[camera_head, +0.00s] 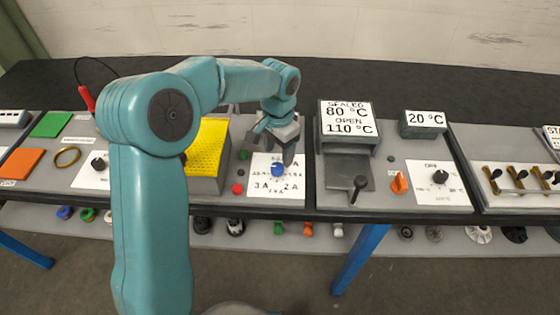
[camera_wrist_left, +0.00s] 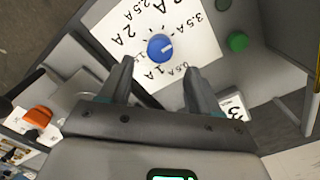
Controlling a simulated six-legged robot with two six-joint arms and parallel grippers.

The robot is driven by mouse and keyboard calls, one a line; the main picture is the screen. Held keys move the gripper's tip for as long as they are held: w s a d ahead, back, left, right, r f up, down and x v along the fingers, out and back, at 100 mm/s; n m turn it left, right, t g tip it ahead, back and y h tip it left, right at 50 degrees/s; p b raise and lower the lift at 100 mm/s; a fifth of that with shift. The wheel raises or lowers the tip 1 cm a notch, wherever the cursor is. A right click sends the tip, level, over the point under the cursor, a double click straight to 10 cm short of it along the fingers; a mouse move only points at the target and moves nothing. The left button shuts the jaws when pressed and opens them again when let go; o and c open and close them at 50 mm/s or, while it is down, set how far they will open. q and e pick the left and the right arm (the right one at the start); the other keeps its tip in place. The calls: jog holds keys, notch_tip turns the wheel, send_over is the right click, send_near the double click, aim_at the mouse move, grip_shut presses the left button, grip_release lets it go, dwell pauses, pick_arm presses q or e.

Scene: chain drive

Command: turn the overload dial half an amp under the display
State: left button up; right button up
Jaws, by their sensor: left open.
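The overload dial is a blue knob (camera_head: 278,170) on a white scale plate (camera_head: 262,197) marked in amps. In the left wrist view the blue knob (camera_wrist_left: 160,47) has a pale pointer mark, and labels such as 2.5 A, 2 A, 1 A, 0.5 A and 3.5 A ring it. My left gripper (camera_head: 274,148) is open above the dial. In the left wrist view the knob shows just beyond the gap between the open fingers (camera_wrist_left: 158,68); contact is not visible. A white label (camera_wrist_left: 233,108) beginning with "3" is partly hidden by a finger. My right gripper is out of view.
A green button (camera_head: 243,154) and a red button (camera_head: 237,188) sit left of the scale plate. A yellow perforated block (camera_head: 208,147) stands further left. To the right are a temperature box (camera_head: 346,118), a lever (camera_head: 358,187) and an orange switch (camera_head: 399,183).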

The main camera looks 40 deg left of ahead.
aim_at(278, 165)
pick_arm(q)
jog(key=f, duration=0.1)
jog(key=s+f, duration=0.1)
jog(key=f, duration=0.1)
jog(key=shift+s+f, duration=0.15)
jog(key=shift+f, duration=0.15)
jog(key=shift+w+f, duration=0.55)
jog(key=shift+f, duration=0.2)
jog(key=shift+s+r, duration=0.25)
jog(key=shift+s, duration=0.1)
jog(key=shift+c, duration=0.4)
jog(key=shift+w+f, duration=0.1)
jog(key=c, duration=1)
